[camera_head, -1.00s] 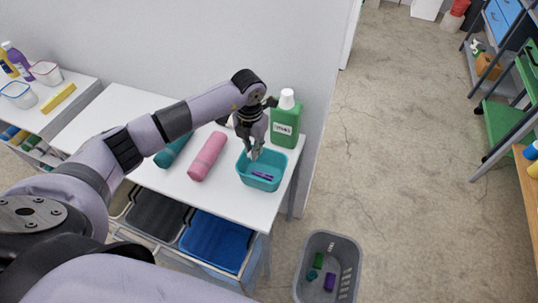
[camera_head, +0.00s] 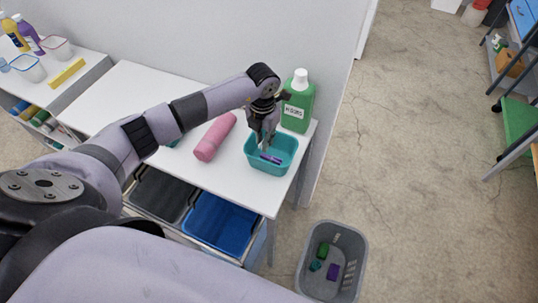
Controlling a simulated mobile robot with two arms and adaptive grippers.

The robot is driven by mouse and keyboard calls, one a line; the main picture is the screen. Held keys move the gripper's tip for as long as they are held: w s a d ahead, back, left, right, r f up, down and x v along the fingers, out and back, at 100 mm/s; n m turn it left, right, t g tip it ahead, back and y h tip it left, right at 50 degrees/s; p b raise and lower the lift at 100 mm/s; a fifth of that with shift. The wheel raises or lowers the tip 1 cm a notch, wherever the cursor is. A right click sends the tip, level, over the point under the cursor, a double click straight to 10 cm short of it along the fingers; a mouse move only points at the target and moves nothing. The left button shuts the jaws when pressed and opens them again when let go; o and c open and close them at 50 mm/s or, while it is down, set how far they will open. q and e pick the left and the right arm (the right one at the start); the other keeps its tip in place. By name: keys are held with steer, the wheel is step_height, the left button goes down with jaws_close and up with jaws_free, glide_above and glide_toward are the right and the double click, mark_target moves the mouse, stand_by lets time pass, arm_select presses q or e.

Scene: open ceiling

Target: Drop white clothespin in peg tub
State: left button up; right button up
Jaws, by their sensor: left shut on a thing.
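The peg tub (camera_head: 285,165) is a teal open tub near the right end of the white table. A purple peg (camera_head: 270,159) lies inside it. My left gripper (camera_head: 263,147) points down over the left part of the tub, with its fingertips at about rim height or just inside. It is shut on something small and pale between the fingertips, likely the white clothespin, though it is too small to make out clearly. My right gripper is not in view.
A green bottle with a white cap (camera_head: 298,103) stands just behind the tub. A pink roll (camera_head: 215,137) lies to its left on the white table (camera_head: 125,88). A grey basket (camera_head: 309,272) with small items stands on the floor. Open floor lies to the right.

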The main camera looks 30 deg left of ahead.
arm_select(q)
steer(key=shift+o, duration=1.4)
steer(key=o, duration=0.6)
steer(key=shift+c, duration=0.2)
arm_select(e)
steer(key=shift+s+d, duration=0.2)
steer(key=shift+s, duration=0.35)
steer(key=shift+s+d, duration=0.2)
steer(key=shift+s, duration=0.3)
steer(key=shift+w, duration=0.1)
arm_select(q)
steer(key=shift+r, duration=0.15)
step_height(320, 180, up, 12)
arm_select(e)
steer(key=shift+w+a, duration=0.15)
